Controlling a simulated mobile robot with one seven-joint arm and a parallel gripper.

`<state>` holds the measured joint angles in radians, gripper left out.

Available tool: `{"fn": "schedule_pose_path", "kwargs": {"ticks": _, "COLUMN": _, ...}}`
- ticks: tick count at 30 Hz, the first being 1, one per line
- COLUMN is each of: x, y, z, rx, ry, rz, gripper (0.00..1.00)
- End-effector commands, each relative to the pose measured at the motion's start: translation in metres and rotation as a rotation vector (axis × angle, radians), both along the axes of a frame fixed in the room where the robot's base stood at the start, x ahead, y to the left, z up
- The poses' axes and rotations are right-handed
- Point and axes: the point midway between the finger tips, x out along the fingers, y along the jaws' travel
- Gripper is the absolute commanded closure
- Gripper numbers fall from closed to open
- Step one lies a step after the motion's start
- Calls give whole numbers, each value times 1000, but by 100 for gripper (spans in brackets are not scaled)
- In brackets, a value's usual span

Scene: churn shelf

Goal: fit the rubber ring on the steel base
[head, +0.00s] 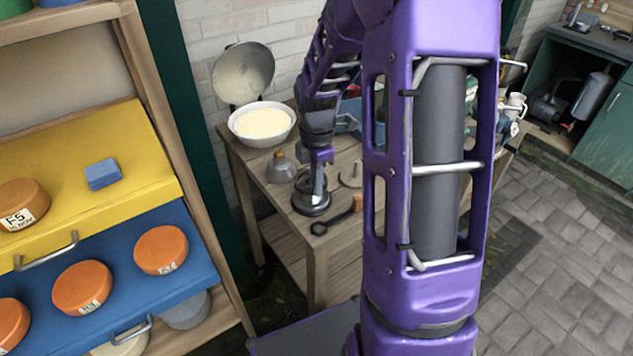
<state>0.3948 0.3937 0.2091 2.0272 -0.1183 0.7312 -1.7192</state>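My gripper (318,188) points down over the wooden table, at a round dark-and-grey metal piece (311,208) that looks like the steel base. The gripper's fingertips overlap this piece in the picture. I cannot tell whether they touch it or are open or shut. A dark round rim shows around the fingertips; it may be the rubber ring, but it is too small to tell it from the base. My own arm hides the table's right part.
On the wooden table (258,175) stand a white bowl (262,138) and a grey jar with a brown top (281,168). A dark wrench-like tool (335,222) lies close to the front edge. A shelf with orange discs (83,286) and a blue block (103,173) stands left. Paving at right is clear.

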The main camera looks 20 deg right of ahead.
Motion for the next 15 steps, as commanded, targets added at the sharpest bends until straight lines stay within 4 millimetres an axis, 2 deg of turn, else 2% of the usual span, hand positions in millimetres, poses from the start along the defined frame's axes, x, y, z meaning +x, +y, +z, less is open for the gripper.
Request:
{"fn": "schedule_pose_path", "kwargs": {"ticks": 9, "x": 0, "y": 0, "z": -8, "rx": 0, "ry": 0, "rz": 0, "gripper": 100}}
{"fn": "schedule_pose_path", "kwargs": {"ticks": 15, "x": 0, "y": 0, "z": -5, "rx": 0, "ry": 0, "rz": 0, "gripper": 100}}
